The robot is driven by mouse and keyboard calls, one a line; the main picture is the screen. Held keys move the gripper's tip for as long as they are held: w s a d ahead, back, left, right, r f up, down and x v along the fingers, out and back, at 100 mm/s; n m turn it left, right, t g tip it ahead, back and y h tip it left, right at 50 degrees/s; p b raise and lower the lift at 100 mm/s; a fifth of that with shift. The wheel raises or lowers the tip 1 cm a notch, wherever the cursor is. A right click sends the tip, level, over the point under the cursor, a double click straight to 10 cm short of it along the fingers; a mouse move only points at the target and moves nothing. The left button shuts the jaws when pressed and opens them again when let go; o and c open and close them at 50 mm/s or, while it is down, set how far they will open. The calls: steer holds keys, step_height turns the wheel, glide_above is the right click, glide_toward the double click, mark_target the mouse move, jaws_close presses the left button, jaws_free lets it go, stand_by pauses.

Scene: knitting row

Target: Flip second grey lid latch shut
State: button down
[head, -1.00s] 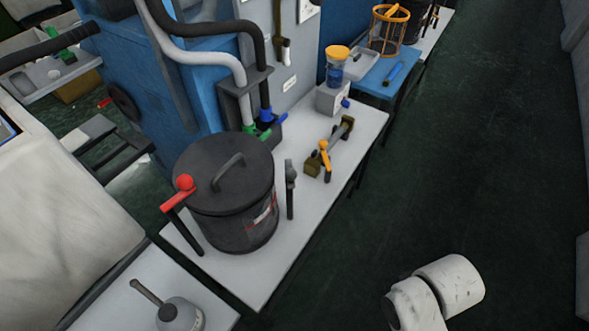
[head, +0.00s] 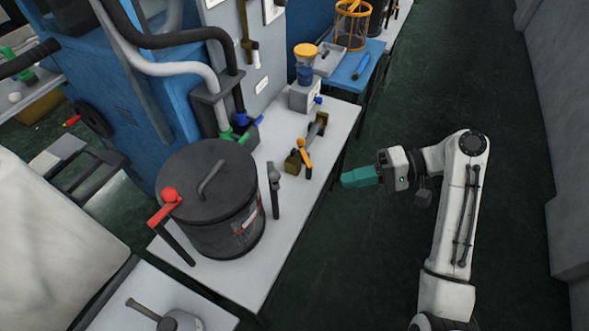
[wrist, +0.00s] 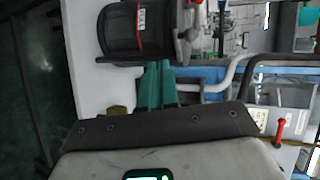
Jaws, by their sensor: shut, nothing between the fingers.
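My gripper (head: 345,179), with teal fingers, is shut and empty. It is over the aisle, right of the bench edge and apart from the grey latch. The fingers show in the wrist view (wrist: 158,68), below the drum.
Green and blue valve handles (head: 238,130) sit behind the drum. A yellow-topped jar (head: 305,65) stands farther back. The dark aisle floor (head: 400,100) is clear.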

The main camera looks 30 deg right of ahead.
steer(key=shift+y, duration=0.8)
steer(key=r, duration=0.1)
steer(key=d+r, duration=0.1)
steer(key=r, duration=0.2)
steer(key=shift+w+d, duration=0.35)
steer(key=shift+w+a, duration=0.1)
steer(key=shift+a, duration=0.05)
steer(key=x, duration=1.3)
steer(key=shift+w+a+t, duration=0.2)
steer(key=shift+w+t, duration=0.15)
steer(key=shift+t, duration=0.05)
steer(key=shift+f, duration=0.1)
steer(key=shift+a+p, duration=0.1)
steer(key=shift+p, duration=0.35)
